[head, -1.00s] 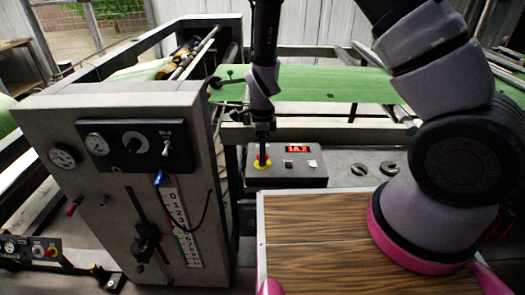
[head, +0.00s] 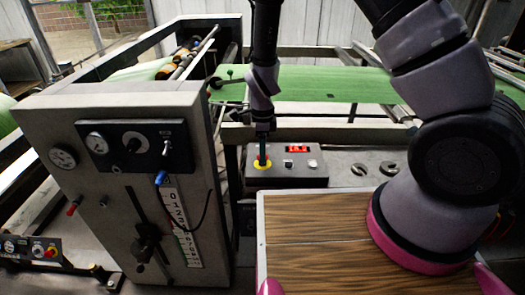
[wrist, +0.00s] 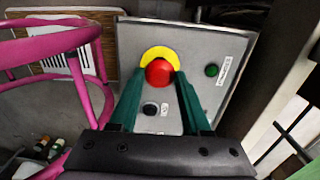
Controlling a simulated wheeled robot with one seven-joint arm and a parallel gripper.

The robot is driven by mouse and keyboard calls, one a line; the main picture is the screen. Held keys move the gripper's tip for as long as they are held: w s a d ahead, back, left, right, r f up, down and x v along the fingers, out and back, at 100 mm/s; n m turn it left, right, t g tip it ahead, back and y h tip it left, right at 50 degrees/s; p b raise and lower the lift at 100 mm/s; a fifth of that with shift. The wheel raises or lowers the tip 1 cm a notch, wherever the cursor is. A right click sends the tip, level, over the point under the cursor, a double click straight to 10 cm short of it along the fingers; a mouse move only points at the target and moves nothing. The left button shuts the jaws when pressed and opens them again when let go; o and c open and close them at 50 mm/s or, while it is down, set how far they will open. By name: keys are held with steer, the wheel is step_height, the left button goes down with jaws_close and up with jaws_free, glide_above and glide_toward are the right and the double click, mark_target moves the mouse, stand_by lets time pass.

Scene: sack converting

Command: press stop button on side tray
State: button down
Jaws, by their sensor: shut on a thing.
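The stop button (wrist: 159,72) is a red mushroom head on a yellow disc (head: 263,166). It sits on the left of a small grey control box (head: 308,181) that stands on the grey side tray (head: 340,158). My gripper (head: 263,154) reaches straight down onto the button and hides much of it in the head view. In the wrist view, its two green fingers (wrist: 156,78) lie on both sides of the red head, with tips close against it. The gripper is shut on the button. How far the button is pressed in cannot be told.
The box also carries a black knob (wrist: 150,108), a green button (wrist: 212,70) and a red display (head: 297,149). A tall grey control panel (head: 120,215) stands at left. Green sheet (head: 320,84) runs behind.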

steer(key=shift+f, duration=0.5)
steer(key=shift+c, duration=1.7)
jaws_free()
step_height(320, 180, up, 11)
